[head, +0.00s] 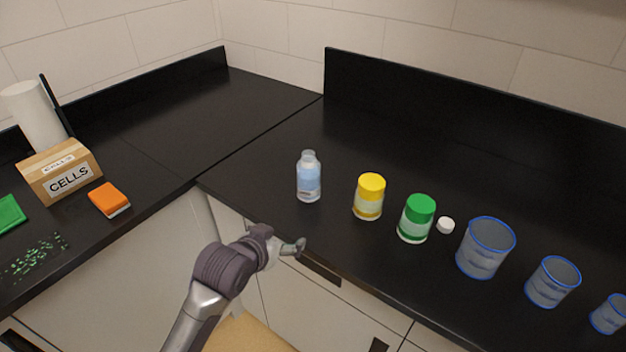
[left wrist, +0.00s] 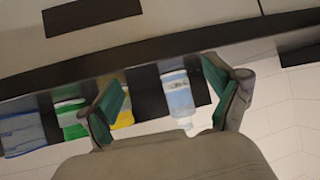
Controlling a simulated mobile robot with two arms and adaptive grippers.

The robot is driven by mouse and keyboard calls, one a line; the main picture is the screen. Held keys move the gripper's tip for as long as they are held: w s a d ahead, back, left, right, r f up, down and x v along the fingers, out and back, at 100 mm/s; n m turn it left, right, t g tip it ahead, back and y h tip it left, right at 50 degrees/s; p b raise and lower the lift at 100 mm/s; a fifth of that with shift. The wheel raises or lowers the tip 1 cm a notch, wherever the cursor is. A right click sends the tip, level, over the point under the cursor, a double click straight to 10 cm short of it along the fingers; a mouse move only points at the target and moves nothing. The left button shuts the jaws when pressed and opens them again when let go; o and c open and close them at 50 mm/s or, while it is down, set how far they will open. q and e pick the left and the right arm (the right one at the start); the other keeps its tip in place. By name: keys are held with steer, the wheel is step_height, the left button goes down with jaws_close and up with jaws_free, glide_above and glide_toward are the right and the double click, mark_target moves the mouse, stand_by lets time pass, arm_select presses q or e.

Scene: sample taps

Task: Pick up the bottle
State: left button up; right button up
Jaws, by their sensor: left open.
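A clear, bluish bottle (head: 308,178) with a pale label stands upright and uncapped on the black counter in the head view. My left gripper (head: 296,247) is at the counter's front edge, below the bottle in the picture and apart from it. In the left wrist view the bottle (left wrist: 179,97) shows between the two open fingers of my left gripper (left wrist: 165,98), farther off, with nothing held. My right gripper is not in view.
A yellow-lidded jar (head: 370,196), a green-lidded jar (head: 416,218), a white cap (head: 446,225) and blue-rimmed beakers (head: 483,262) stand to the bottle's right. A cardboard box (head: 85,196) and an orange block (head: 108,199) are on the left counter. Counter behind the bottle is clear.

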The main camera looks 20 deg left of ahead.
arm_select(q)
steer(key=t, duration=0.2)
glide_toward(304, 184)
steer(key=x, duration=0.7)
steer(key=shift+w+f, duration=0.1)
steer(key=shift+w, duration=0.2)
steer(key=shift+p+x, duration=0.7)
steer(key=shift+x, duration=2.15)
steer(key=shift+s, duration=0.1)
steer(key=shift+c, duration=0.2)
steer(key=c, duration=1.4)
steer(key=shift+c, duration=0.6)
